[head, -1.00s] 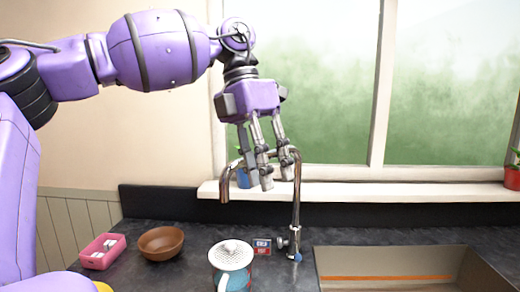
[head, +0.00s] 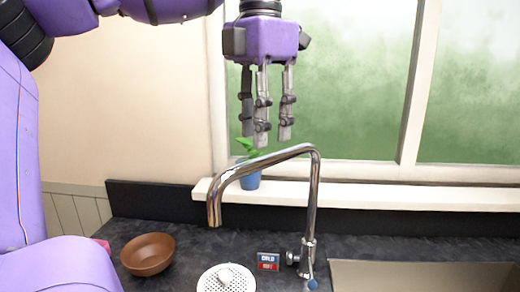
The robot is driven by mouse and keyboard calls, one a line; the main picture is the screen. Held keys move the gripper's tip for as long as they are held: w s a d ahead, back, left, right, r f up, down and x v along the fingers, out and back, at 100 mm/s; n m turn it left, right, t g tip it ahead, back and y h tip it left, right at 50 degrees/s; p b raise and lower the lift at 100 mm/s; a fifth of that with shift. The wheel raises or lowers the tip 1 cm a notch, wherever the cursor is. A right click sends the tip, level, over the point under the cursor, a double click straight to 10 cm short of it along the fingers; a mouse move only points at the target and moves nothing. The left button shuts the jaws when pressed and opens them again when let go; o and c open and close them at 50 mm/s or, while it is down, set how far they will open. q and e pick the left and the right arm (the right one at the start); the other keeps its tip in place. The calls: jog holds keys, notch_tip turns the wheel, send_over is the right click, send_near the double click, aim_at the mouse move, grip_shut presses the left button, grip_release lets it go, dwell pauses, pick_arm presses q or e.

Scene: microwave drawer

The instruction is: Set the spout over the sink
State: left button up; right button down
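The chrome faucet spout (head: 265,159) runs left from the top of its upright pipe. Its downturned tip (head: 214,212) hangs over the dark counter, left of the sink (head: 430,272). The sink is at the lower right and is cut off by the picture edge. My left gripper (head: 267,138) points down above the spout in the picture, with its fingers spread and nothing between them. A small gap shows between the fingertips and the spout; their depth difference is hard to tell. My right gripper is not in view.
A brown bowl (head: 148,254) and a white perforated lid (head: 227,279) stand on the counter left of the faucet. A small blue-and-red sign (head: 268,261) is beside the faucet base. A plant in a blue pot (head: 248,172) stands on the windowsill behind the spout.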

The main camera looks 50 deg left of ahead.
aim_at(260, 158)
pick_arm(q)
jog(key=shift+f, duration=2.6)
grip_shut()
